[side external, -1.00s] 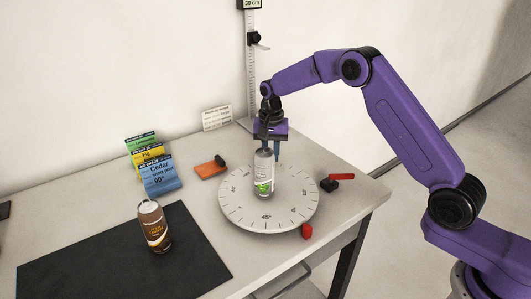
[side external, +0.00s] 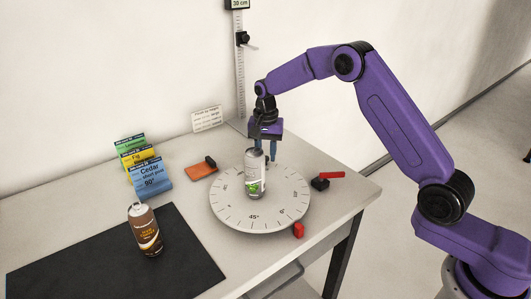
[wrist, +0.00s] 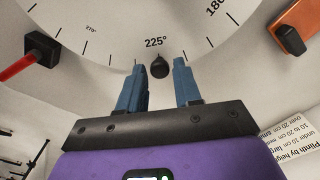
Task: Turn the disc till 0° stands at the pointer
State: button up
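The white disc (side external: 227,212) lies flat on the table, with degree marks around its rim; it fills the top of the wrist view (wrist: 100,22). In the side view 45° is at the front and the red pointer (side external: 298,230) stands at the front right edge, near what looks like the 0° label. A grey can with a green label (side external: 254,175) stands on the disc. My gripper (wrist: 159,68) is open at the disc's far edge, its fingers either side of a small black knob (wrist: 159,66) by 225°, with gaps showing. The can partly hides it in the side view.
A black block with a red lever (side external: 320,183) sits right of the disc. An orange piece with a black part (side external: 201,170) lies to the left. Coloured cards (side external: 150,176), a brown can (side external: 145,230) and a dark mat (side external: 95,262) are further left. A height scale (side external: 239,65) stands behind.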

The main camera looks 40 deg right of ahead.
jog(key=shift+o, duration=0.6)
notch_tip(320, 180, up, 17)
jog(key=shift+r, duration=0.2)
dwell(0.5)
jog(key=s+a+f+n, duration=0.1)
jog(key=s+a+n, duration=0.4)
jog(key=s, duration=0.5)
jog(key=s+a+n, duration=0.3)
jog(key=s+n, duration=0.3)
jog(key=s, duration=0.4)
jog(key=s+d+f+n, duration=0.2)
jog(key=s+d+n, duration=0.1)
jog(key=s, duration=0.5)
jog(key=s+d+f+n, duration=0.3)
jog(key=s+n, duration=0.1)
jog(key=s, duration=0.4)
jog(key=s+d+f+n, duration=0.2)
jog(key=s+d+n, duration=0.1)
jog(key=s, duration=0.4)
jog(key=shift+s+f+n, duration=0.15)
jog(key=shift+s+n, duration=0.15)
jog(key=shift+s, duration=0.1)
